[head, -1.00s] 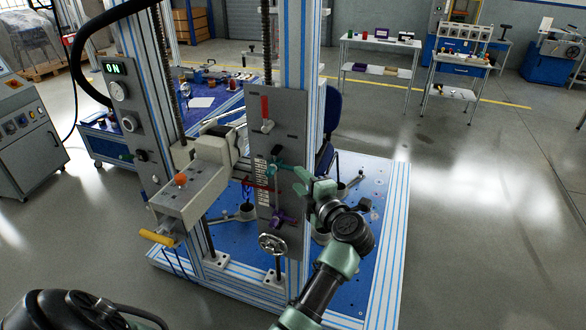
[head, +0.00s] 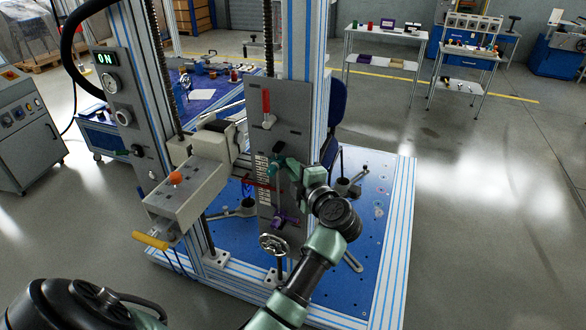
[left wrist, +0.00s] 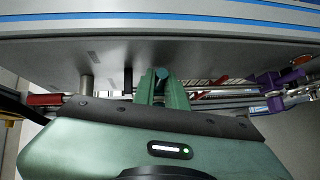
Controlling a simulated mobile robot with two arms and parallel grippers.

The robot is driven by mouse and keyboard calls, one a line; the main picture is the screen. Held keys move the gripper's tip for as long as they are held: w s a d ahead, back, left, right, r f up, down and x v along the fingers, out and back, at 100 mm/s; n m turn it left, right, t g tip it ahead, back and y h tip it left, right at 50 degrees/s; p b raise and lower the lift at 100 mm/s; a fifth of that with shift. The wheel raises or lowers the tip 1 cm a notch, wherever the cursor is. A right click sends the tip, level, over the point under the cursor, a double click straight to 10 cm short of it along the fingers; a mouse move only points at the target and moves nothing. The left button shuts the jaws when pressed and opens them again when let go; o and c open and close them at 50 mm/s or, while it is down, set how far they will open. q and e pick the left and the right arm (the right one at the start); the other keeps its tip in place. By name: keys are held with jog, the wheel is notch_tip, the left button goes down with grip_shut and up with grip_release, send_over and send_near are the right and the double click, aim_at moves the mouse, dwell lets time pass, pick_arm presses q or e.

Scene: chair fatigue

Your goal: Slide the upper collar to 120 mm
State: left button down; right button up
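The upper collar (head: 275,166) is a teal clamp on the rod in front of the grey upright panel (head: 293,112), beside a white scale (head: 261,168). A purple lower collar (head: 284,220) sits below it on the same panel. My left gripper (head: 290,168) is at the upper collar, coming from the right. In the left wrist view its fingers (left wrist: 160,90) are close together around the collar's teal end (left wrist: 160,74); they look shut on it. The purple collar (left wrist: 292,82) is at the right there. The scale reading is too small to tell. My right gripper is not in view.
A red-handled lever (head: 267,108) is above and a handwheel (head: 273,244) below. A grey carriage with an orange button (head: 176,177) stands to the left. Open floor lies to the right.

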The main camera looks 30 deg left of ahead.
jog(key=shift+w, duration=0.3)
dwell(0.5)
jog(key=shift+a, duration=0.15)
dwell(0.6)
